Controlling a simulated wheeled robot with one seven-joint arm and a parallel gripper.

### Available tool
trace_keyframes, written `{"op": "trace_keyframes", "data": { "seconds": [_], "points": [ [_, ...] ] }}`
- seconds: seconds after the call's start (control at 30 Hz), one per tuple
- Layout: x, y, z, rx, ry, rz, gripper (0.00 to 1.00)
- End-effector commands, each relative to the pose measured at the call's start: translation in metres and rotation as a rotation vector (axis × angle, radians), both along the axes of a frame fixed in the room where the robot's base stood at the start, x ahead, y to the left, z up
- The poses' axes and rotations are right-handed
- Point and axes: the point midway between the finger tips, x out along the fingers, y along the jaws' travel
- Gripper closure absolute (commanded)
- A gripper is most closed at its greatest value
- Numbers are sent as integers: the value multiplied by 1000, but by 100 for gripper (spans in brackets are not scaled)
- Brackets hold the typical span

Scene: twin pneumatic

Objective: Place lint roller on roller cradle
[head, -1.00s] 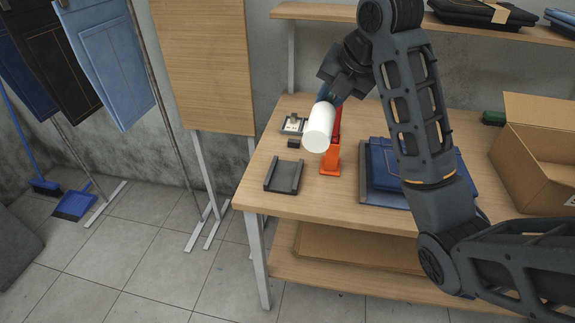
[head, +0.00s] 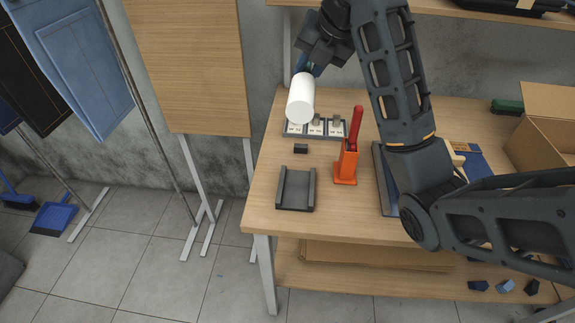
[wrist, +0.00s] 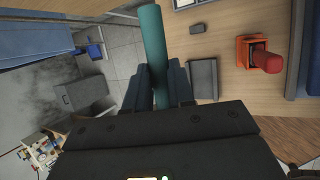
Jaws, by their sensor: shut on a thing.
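The lint roller has a white roll (head: 301,100), tilted and held in the air above the left part of the table in the head view. My gripper (wrist: 163,88) is shut on its teal handle (wrist: 153,40), which sticks out past the fingers in the wrist view. In the head view my arm's end partly hides the handle. The roller cradle (head: 296,190) is a dark grey open channel with two raised sides, lying empty near the table's front left corner. It also shows in the wrist view (wrist: 203,80), right of my fingers. The roller is apart from it.
Behind are a small black block (head: 301,149) and a grey compartment tray (head: 297,131).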

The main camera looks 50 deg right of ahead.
Motion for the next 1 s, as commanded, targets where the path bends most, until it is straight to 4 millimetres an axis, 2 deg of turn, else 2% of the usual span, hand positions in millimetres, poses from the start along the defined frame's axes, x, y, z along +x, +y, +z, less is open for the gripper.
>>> {"op": "trace_keyframes", "data": {
  "seconds": [0.5, 0.77, 0.8, 1.0],
  "points": [
    [0, 1, -29, 2, 0, 1, 100],
    [-1, 1, -90, 3, 5, -1, 100],
    [-1, 0, -106, 2, 3, -1, 100],
    [0, 0, -137, 0, 0, 0, 100]
  ]
}}
